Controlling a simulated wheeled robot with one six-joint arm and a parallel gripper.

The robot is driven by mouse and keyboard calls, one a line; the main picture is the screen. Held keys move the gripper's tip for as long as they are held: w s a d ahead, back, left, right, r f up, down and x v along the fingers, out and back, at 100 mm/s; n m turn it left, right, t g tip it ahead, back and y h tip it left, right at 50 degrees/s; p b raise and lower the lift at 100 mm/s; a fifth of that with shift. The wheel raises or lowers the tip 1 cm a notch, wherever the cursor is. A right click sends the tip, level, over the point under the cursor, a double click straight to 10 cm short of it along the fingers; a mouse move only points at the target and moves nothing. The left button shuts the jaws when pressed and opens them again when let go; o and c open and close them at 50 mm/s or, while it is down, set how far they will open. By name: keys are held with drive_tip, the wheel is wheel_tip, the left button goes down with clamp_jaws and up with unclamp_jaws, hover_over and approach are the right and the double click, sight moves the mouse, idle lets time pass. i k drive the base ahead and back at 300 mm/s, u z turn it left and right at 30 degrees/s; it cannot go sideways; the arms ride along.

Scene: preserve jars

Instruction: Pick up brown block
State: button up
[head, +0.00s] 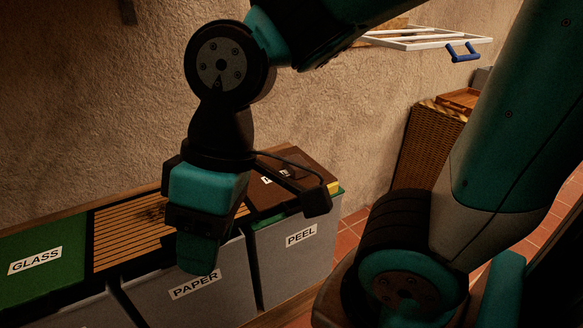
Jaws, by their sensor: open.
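I cannot clearly pick out a brown block. A small dark reddish-brown thing (291,172) lies on the dark brown lid of the PEEL bin (320,171), behind my gripper; it may be the block, but it is too dim to tell. My gripper (256,232) hangs in front of the bins with its fingers spread wide and nothing seen between them. One finger is over the PAPER bin, the other in front of the PEEL bin. My wrist hides part of the lids.
A green GLASS lid (40,262) is at left, beside a slatted wooden lid (125,235) with a dark patch. The grey PAPER bin (160,303) stands below. A wicker basket (427,150) and white rack (425,42) with a blue handle are at right. The wall is close behind.

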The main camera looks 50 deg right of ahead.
sight(296, 172)
drive_tip(key=z, duration=0.05)
drive_tip(key=k, duration=0.35)
drive_tip(key=z, duration=0.35)
drive_tip(key=i, duration=0.95)
drive_tip(key=z, duration=0.8)
